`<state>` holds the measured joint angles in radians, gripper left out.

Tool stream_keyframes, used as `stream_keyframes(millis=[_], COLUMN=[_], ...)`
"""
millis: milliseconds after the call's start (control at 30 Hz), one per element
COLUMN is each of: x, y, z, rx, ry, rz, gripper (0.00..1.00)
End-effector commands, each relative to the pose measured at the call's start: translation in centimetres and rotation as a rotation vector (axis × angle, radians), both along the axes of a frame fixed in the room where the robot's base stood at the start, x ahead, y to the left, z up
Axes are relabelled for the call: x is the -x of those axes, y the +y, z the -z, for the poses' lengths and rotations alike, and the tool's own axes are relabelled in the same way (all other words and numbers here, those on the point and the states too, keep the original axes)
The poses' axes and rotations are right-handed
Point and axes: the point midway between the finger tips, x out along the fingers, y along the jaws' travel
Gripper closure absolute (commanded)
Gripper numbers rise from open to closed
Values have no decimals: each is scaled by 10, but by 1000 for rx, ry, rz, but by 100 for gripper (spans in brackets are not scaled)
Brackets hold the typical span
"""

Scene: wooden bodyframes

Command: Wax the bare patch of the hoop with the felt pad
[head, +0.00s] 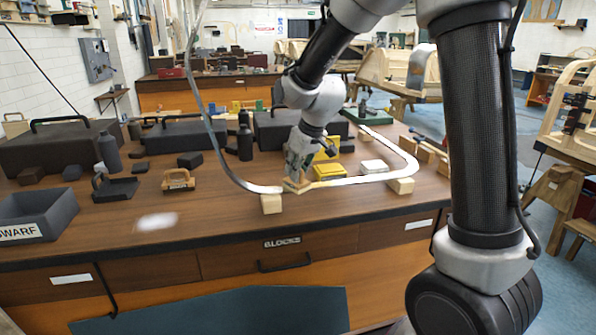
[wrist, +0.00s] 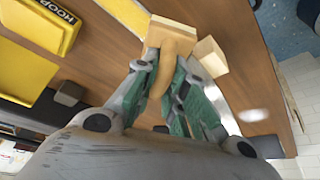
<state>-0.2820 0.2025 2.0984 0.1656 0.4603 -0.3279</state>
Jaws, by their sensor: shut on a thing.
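The hoop (head: 345,182) is a curved band lying near the front of the bench, with one end rising at the left. Most of it shines whitish; a short stretch (head: 318,184) just right of my gripper looks yellower and duller. My gripper (head: 298,176) points down at the hoop's front run. In the wrist view its green-grey fingers (wrist: 173,88) are shut on the tan handle of the felt pad (wrist: 172,34). The pad (head: 296,187) is at the hoop's band; I cannot tell whether it touches. Part of the hoop (wrist: 232,122) shows beside the fingers.
Pale wooden blocks (head: 271,204) (head: 401,186) stand at the hoop's front corners. A wooden-handled tool (head: 178,181) and a SWARF tray (head: 38,218) are left.

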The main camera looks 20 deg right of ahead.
Motion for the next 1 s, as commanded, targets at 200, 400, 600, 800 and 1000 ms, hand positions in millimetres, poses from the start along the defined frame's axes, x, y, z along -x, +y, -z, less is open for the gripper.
stream_keyframes(millis=[200,400,600,800,1000], x=[-2,-4,-5,-5,-4], y=[-1,-2,-3,-4,-4], z=[-26,-44,-62,-78,-81], rx=[0,0,0,0,0], ry=[-1,-2,-2,-2,0], rz=[2,4,5,7,7], gripper=[100,100,100,100,100])
